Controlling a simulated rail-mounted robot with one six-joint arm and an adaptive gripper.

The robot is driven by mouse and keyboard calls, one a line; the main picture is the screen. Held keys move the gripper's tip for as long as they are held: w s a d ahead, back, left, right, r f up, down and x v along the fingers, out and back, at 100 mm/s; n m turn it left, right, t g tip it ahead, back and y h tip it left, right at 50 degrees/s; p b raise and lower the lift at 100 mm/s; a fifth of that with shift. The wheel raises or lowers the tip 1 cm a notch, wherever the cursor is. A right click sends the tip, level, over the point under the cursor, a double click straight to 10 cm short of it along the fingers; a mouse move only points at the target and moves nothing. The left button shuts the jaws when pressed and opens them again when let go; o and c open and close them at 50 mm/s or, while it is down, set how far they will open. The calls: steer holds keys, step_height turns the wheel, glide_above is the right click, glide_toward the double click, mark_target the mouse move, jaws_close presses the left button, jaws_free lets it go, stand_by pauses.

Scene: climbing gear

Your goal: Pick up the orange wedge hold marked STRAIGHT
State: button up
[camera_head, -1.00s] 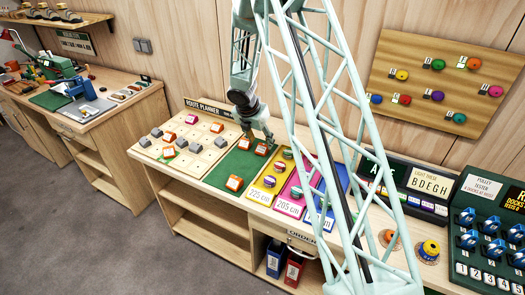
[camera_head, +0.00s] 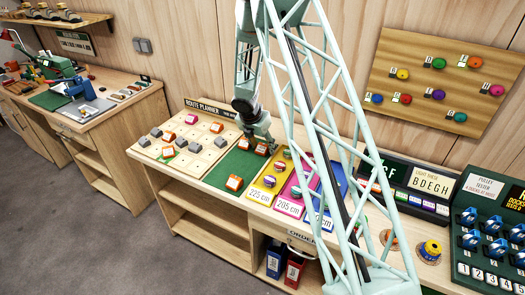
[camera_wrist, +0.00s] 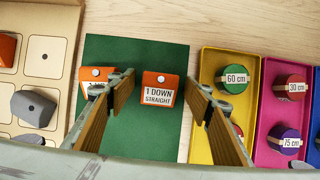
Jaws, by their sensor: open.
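The orange wedge hold with a white label reading "1 DOWN STRAIGHT" (camera_wrist: 158,88) sits on the green mat (camera_wrist: 185,62) in the wrist view. My gripper (camera_wrist: 161,86) is open, its two fingers to the left and right of this wedge in the picture, with gaps on both sides. A second orange wedge (camera_wrist: 92,76) lies to the left, partly hidden by my left finger, its label mostly covered. In the head view my gripper (camera_head: 261,143) is over the far end of the mat, by the right-hand orange wedge (camera_head: 261,150). Whether it touches is unclear.
Another orange wedge (camera_head: 235,183) lies at the mat's near end. A yellow tray (camera_wrist: 207,130) with round holds stands close right of the mat, then a pink tray (camera_wrist: 262,152). A route planner board (camera_wrist: 60,82) with grey and orange holds lies left.

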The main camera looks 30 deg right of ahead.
stand_by(0.6)
steer(key=c, duration=1)
